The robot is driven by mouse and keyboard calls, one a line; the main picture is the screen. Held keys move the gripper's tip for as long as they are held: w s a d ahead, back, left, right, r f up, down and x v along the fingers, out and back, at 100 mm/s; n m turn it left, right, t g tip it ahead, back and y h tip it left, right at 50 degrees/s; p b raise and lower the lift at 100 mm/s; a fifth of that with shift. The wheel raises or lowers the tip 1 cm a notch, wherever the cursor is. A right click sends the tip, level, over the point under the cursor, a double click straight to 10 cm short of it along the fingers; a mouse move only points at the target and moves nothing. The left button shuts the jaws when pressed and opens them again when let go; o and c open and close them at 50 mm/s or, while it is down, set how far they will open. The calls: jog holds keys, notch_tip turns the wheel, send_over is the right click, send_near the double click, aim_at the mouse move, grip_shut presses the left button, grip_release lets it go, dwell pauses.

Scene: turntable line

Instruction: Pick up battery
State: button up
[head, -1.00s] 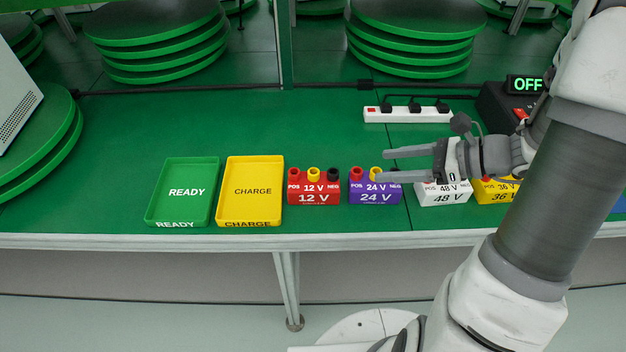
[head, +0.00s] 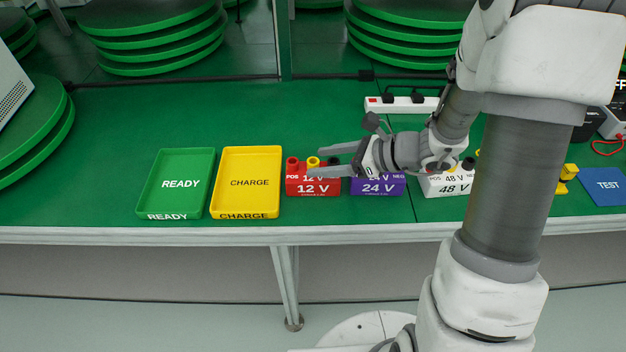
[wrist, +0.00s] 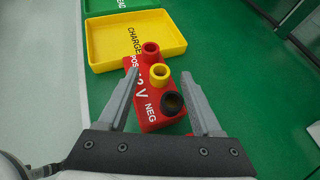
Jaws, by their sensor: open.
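The red 12 V battery (head: 314,188) stands on the green bench, right of the yellow CHARGE tray. It has a red, a yellow and a black post on top. My gripper (head: 320,162) is open and empty at the battery's upper right, and hides the black post in the head view. In the wrist view the red battery (wrist: 152,95) shows between the two spread fingers of my gripper (wrist: 158,95). The purple 24 V battery (head: 378,187) is partly behind my gripper. The white 48 V battery (head: 445,186) stands further right, partly hidden by my arm.
The yellow CHARGE tray (head: 246,151) and green READY tray (head: 155,184) are empty and lie left of the batteries. A blue TEST mat (head: 607,187) is at the right. A white power strip (head: 402,104) lies behind. The bench behind the trays is clear.

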jog(key=shift+w+a+f, duration=0.2)
jog(key=shift+a+f, duration=0.05)
jog(key=shift+a, duration=0.2)
grip_shut()
jog(key=shift+r, duration=0.1)
dwell(1.0)
